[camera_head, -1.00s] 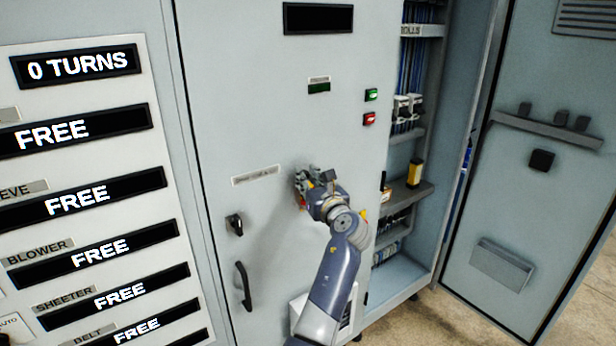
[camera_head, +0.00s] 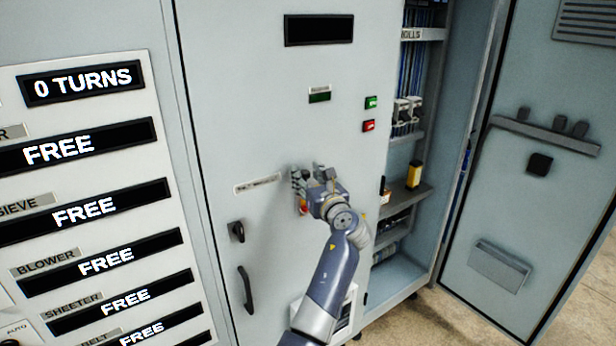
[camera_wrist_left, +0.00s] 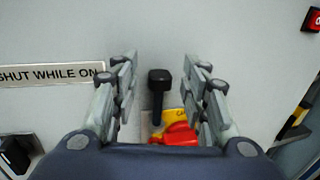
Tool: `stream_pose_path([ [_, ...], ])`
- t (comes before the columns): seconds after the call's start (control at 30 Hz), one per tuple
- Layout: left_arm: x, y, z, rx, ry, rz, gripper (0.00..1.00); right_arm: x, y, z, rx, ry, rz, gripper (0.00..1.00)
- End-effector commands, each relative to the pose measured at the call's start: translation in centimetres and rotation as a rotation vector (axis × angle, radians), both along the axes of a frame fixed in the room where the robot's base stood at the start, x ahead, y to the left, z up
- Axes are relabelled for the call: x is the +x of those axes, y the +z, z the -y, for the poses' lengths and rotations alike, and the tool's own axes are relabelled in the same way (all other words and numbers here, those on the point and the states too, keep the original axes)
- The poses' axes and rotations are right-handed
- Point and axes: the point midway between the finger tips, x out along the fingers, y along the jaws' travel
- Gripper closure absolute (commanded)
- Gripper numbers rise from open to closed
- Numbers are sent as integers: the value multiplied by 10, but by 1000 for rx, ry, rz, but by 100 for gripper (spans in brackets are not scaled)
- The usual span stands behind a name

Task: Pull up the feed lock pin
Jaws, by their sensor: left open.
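A black knob on a short dark stem (camera_wrist_left: 159,78) stands out from the grey cabinet door in the left wrist view. It looks like the feed lock pin, but no label for it shows. My left gripper (camera_wrist_left: 160,92) is open, with its fingers on either side of the knob and visible gaps on both sides. I cannot tell how deep the fingers reach past it. In the head view the same gripper (camera_head: 306,177) is at the door and hides the pin. A red handle (camera_wrist_left: 178,135) on a yellow plate (camera_wrist_left: 171,116) sits just below the stem. My right gripper is out of view.
A label strip (camera_head: 257,184) is left of the gripper. A black rotary switch (camera_head: 236,229) and a door handle (camera_head: 247,289) are lower left. Green (camera_head: 371,103) and red (camera_head: 369,126) buttons are upper right. An open cabinet bay (camera_head: 405,235) lies to the right.

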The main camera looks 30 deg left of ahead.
Motion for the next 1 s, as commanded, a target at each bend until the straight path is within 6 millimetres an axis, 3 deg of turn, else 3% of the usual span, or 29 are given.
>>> stream_pose_path([
  [0.17, -7, -2, 11, -1, -2, -2, 59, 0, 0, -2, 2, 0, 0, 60],
  [0.53, -39, -1, 55, 0, 0, -1, 59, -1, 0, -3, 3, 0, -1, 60],
  [1.0, -43, 0, 60, 0, 0, 0, 59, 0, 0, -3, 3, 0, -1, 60],
])
